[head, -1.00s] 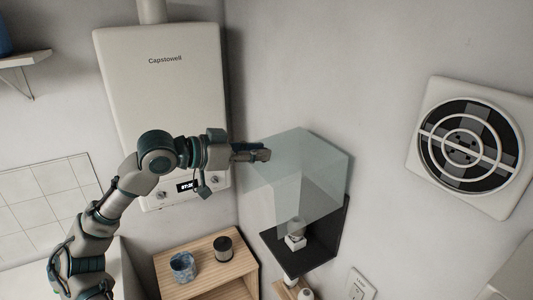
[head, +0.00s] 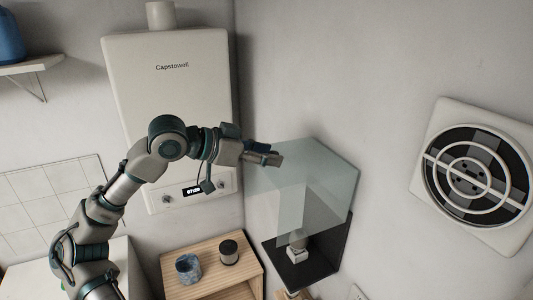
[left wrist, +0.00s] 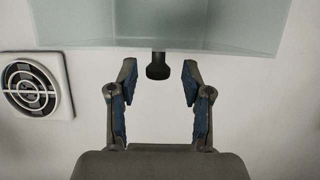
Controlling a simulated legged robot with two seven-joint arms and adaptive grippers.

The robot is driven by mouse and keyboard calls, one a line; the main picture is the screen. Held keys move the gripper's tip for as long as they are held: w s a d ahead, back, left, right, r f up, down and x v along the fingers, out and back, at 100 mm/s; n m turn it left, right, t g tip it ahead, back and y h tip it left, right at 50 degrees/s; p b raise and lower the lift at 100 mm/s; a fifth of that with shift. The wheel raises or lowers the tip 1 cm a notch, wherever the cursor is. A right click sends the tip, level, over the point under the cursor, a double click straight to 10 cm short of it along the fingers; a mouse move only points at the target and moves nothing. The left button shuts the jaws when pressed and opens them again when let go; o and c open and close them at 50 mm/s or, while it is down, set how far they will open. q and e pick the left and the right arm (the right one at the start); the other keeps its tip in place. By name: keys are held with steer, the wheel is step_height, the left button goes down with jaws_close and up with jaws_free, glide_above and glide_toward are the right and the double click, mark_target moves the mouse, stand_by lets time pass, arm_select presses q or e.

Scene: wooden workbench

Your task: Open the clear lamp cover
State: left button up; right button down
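The clear lamp cover (head: 328,190) is a pale, see-through box on the wall in the head view. It stands over a black base (head: 312,270) with a small white fitting (head: 297,253) on it. My left gripper (head: 279,160) is at the upper left edge of the cover. In the left wrist view, the cover's lower edge (left wrist: 210,45) spans the top, with a dark knob (left wrist: 157,67) below it. My left gripper (left wrist: 160,76) is open, its fingers apart on both sides of the knob, with gaps visible. My right gripper is not in view.
A white boiler (head: 170,100) hangs behind my left arm. A wooden cabinet (head: 215,287) below holds a blue cup (head: 188,268) and a dark jar (head: 228,252). A round fan (head: 478,175) is on the right wall, also visible in the left wrist view (left wrist: 36,85).

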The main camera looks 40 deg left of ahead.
arm_select(q)
steer(key=shift+a, duration=0.1)
steer(key=v, duration=1.2)
steer(key=shift+a, duration=0.15)
stand_by(0.3)
